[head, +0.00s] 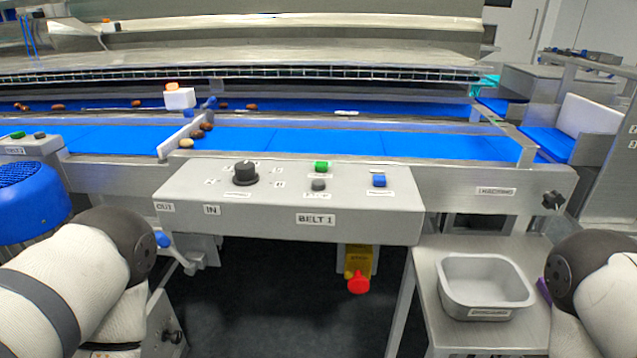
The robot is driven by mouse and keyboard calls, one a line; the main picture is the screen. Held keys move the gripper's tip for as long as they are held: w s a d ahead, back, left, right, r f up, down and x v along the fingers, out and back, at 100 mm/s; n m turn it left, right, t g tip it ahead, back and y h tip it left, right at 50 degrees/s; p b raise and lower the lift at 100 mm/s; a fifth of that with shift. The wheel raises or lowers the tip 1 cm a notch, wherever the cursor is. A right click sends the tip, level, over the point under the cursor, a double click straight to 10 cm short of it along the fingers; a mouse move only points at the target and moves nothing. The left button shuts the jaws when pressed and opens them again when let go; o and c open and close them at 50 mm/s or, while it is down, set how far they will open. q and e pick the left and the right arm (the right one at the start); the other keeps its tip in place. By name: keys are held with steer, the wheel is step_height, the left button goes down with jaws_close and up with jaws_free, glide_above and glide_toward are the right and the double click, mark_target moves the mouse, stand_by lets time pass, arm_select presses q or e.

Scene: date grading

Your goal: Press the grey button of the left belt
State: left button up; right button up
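A control box labelled BELT 1 (290,200) stands in front of the blue belt at the centre. On its top are a grey button (319,185), a green button (321,167), a blue button (379,180) and a black knob (245,173). A second control box (52,147) is cut off at the left edge; its label is too small to read surely. It carries a green button (18,135) and a dark grey button (40,135). My arms show at the lower left and lower right, apart from both boxes. Neither gripper's fingers show.
Blue belts (320,141) with several brown dates run across behind the boxes. A red knob (358,284) hangs below the BELT 1 box. A metal tray (486,262) sits on a small table at right. A blue ribbed drum (27,200) stands at left, near my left arm.

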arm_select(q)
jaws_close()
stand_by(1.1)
